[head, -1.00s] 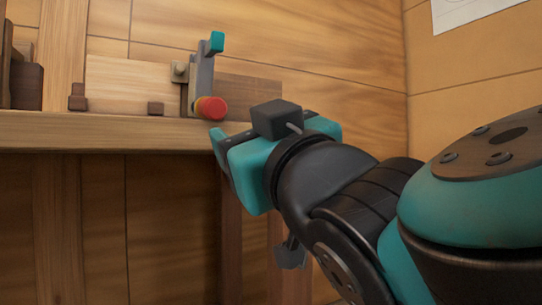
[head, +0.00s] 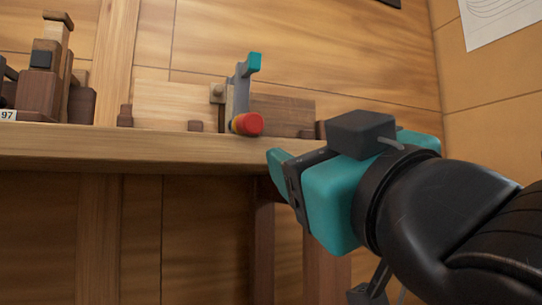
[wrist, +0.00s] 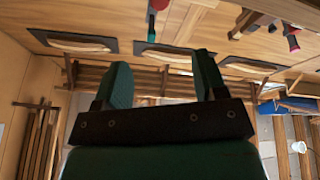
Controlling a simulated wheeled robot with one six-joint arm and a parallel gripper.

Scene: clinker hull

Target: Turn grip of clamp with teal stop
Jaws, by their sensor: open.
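The clamp with the teal stop stands on the bench in the head view. It has an upright grey bar (head: 241,92), a teal stop (head: 253,62) at its top and a red round grip (head: 248,124) with a yellowish band low down. My gripper (head: 275,165) is lower and to the right of the grip, apart from it, by the bench's front edge. The wrist view shows my gripper (wrist: 165,85) with its two fingers spread and nothing between them. A red and teal piece (wrist: 155,10) is cut by that view's top edge; I cannot tell if it is this clamp.
The wooden bench (head: 100,150) runs across the head view, with boards behind the clamp. Dark wooden blocks (head: 50,75) stand at the left. A bench leg (head: 263,240) is below my gripper. In the wrist view another red-tipped piece (wrist: 292,42) is at the upper right.

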